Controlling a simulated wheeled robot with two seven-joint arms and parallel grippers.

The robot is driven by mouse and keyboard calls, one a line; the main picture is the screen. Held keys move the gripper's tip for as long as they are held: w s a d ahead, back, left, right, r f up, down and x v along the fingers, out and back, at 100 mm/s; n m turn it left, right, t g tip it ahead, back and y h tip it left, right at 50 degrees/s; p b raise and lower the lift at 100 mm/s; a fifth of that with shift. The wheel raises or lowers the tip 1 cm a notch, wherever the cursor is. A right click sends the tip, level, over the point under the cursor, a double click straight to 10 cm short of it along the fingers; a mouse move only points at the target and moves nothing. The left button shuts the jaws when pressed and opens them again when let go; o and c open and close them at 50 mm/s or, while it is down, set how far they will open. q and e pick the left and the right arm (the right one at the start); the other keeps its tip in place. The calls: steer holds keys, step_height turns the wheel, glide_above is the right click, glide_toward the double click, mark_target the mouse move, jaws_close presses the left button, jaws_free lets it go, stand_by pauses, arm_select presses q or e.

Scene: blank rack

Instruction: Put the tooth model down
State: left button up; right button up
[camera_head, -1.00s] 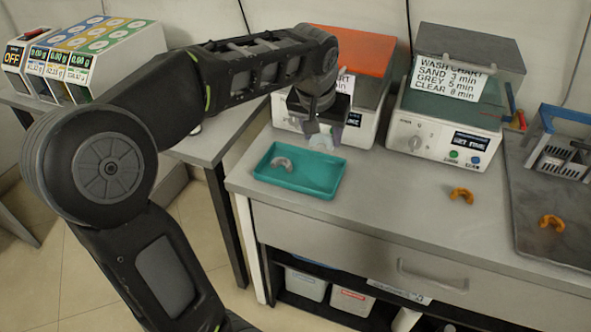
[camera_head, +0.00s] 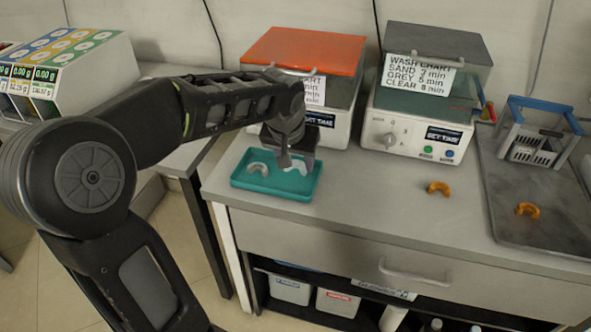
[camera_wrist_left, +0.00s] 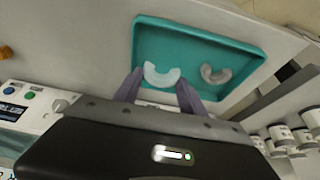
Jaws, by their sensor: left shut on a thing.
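A pale, nearly clear horseshoe-shaped tooth model (camera_head: 296,167) is held in my left gripper (camera_head: 286,163), over the right part of the teal tray (camera_head: 262,188). In the left wrist view the pale model (camera_wrist_left: 161,77) sits between the tips of the two fingers (camera_wrist_left: 158,88), inside the outline of the tray (camera_wrist_left: 195,38). I cannot tell whether it touches the tray floor. A grey tooth model (camera_head: 258,171) lies in the left part of the tray, and it also shows in the left wrist view (camera_wrist_left: 215,75). My right gripper is out of view.
Behind the tray stands a wash machine with an orange lid (camera_head: 305,50); a grey-lidded one (camera_head: 440,48) stands to its right. Orange models lie on the bench (camera_head: 438,188) and on a dark mat (camera_head: 527,210). A blue-handled basket (camera_head: 540,140) stands on the mat.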

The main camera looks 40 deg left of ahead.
mark_target(297, 178)
arm_select(q)
steer(key=shift+f, duration=1.55)
steer(key=shift+f+b, duration=0.15)
steer(key=shift+b, duration=0.2)
steer(key=o, duration=1.2)
steer(key=shift+r, duration=0.25)
steer(key=p+v, duration=0.1)
steer(key=v, duration=1.1)
steer(key=shift+p, duration=0.35)
